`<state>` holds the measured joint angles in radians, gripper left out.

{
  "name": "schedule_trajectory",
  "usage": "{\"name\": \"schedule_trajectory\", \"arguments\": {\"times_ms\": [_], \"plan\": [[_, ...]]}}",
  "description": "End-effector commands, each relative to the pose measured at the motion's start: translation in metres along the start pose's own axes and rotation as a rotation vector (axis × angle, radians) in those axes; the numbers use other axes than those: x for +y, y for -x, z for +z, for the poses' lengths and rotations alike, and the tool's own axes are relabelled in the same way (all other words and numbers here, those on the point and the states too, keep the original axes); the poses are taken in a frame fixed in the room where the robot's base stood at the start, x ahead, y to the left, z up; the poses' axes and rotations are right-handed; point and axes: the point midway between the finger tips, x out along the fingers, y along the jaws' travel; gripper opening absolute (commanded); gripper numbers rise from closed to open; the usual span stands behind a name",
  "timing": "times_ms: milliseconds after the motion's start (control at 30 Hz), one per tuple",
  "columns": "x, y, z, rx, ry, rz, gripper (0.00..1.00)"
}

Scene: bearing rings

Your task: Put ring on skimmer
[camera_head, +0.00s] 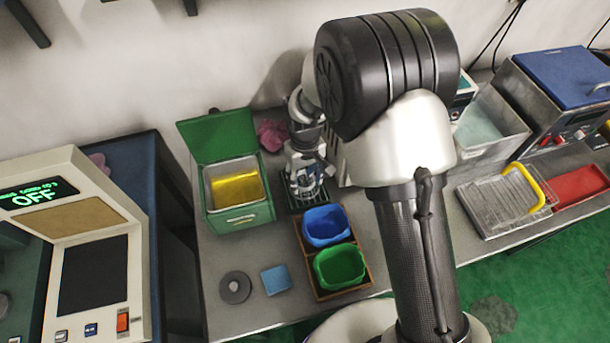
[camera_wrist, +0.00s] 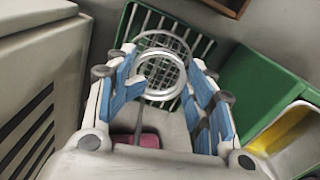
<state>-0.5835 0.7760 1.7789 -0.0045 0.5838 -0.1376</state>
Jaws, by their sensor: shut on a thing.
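A shiny metal ring (camera_wrist: 183,76) sits between my gripper's (camera_wrist: 162,62) blue-padded fingers, which are shut on it. A second round rim (camera_wrist: 165,33) shows just beyond it; I cannot tell if it is a separate ring. Behind them is a green mesh basket (camera_wrist: 203,45) on the grey table. In the head view my gripper (camera_head: 306,186) points down over the dark green basket (camera_head: 292,205); the ring is too small there to make out clearly. I cannot identify a skimmer with certainty.
An open green box (camera_head: 243,219) with yellow contents stands left of my gripper. A wooden tray (camera_head: 345,293) holds blue and green bowls in front. A grey disc (camera_head: 235,288) and blue square (camera_head: 275,280) lie front left. A yellow-handled wire rack (camera_head: 490,207) is right.

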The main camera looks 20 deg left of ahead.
Motion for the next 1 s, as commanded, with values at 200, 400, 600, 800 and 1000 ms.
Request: {"name": "schedule_trajectory", "arguments": {"times_ms": [200, 400, 600, 800, 1000], "plan": [[0.0, -0.004, 0.0, 0.0, 0.0, 0.0, 0.26], [0.0, -0.007, 0.0, 0.0, 0.0, 0.0, 0.26], [0.0, -0.01, 0.0, 0.0, 0.0, 0.0, 0.26], [0.0, -0.013, 0.0, 0.0, 0.0, 0.0, 0.26], [0.0, -0.014, 0.0, 0.001, 0.0, 0.0, 0.26]]}}
